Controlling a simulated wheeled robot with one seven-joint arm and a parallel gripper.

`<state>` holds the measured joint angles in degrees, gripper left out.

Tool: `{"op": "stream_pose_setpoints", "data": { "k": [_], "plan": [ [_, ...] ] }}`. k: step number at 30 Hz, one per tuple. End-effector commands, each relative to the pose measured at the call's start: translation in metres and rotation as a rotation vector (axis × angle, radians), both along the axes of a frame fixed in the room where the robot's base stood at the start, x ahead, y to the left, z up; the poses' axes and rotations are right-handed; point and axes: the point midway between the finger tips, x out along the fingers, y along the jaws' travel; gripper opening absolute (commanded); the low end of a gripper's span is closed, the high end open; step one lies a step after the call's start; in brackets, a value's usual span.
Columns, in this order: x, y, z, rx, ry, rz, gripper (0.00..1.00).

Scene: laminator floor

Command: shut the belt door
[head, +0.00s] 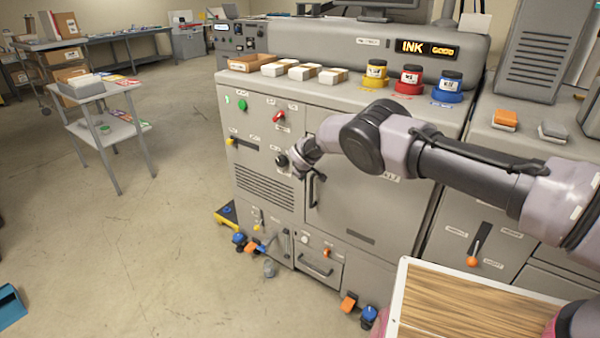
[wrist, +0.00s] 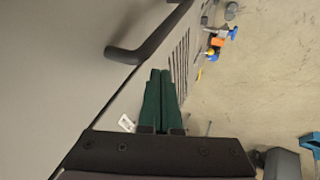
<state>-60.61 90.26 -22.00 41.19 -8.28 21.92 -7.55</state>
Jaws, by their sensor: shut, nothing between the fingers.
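A large grey door (head: 365,205) with a vertical black bar handle (head: 312,190) is on the front of the grey machine. It looks flush or nearly so; I cannot tell if a small gap is left. I cannot read a label naming it the belt door. My gripper (head: 293,164) is in front of the panel left of the handle, and my wrist partly covers the door's upper left edge. In the wrist view, the green fingers (wrist: 160,73) are together and empty, beside the door's edge. The handle (wrist: 150,40) shows ahead and to their left there.
A black knob (head: 282,160), red switch (head: 279,117) and vent slats (head: 265,188) are on the left panel. A drawer (head: 318,264) and several coloured pedals (head: 349,302) are low down. Ink pots (head: 409,80) stand on top. The floor at left (head: 150,250) is clear.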

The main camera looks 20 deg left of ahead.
Motion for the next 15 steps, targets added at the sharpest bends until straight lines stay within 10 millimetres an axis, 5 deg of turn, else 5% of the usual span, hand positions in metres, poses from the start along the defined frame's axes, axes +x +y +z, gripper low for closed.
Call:
{"op": "stream_pose_setpoints", "data": {
  "k": [15],
  "plan": [
    [-0.036, -0.018, 0.053, 0.000, 0.002, -0.001, 0.00]
  ]
}}
